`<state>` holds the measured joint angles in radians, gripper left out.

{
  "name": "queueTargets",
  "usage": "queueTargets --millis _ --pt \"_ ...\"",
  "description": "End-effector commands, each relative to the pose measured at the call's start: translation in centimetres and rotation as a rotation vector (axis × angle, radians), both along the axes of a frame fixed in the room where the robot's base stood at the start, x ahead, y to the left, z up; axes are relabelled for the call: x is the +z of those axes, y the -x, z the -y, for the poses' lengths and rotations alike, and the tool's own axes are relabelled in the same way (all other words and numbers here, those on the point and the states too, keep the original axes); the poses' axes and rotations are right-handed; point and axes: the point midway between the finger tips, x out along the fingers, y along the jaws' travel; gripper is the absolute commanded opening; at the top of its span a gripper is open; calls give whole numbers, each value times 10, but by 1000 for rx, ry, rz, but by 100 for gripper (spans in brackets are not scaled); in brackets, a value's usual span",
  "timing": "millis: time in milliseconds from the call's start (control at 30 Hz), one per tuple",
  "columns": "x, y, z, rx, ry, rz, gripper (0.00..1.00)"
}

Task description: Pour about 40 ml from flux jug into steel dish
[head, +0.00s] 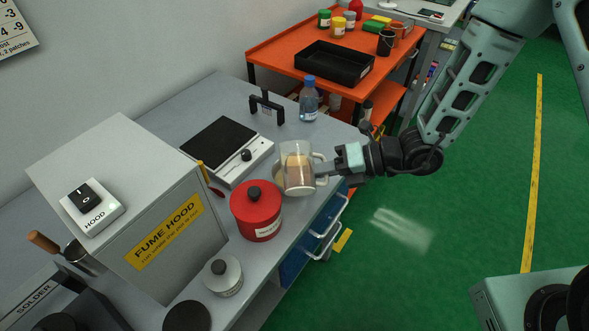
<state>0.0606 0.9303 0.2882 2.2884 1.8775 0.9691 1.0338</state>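A clear jug with pale brown liquid (298,172), which looks like the flux jug, is near the bench's right edge and close to upright. Its handle faces right. My gripper (325,168) comes from the right and its fingers are at the handle, seemingly shut on it. I cannot tell whether the jug touches the bench. A small part of a round, tan-coloured thing (278,177) shows just left of the jug, mostly hidden behind it. I cannot tell whether it is the steel dish. No other clear steel dish shows.
A red lidded pot (256,212) stands close in front of the jug. A hot plate (226,152) is to the left, with a blue-capped bottle (309,101) and black stand (267,107) behind. A grey pot (223,276) and fume hood (130,205) are nearer.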

Motion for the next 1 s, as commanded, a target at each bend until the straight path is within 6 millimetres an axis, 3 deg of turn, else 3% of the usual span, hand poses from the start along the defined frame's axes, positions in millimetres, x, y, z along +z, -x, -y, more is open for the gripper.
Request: queueTargets --millis 633,900,1000 --pt "-2 8 0 2 -5 -28 0" --pt "-10 -2 2 -12 -2 297 0" --pt "0 -7 2 -16 -1 412 0"
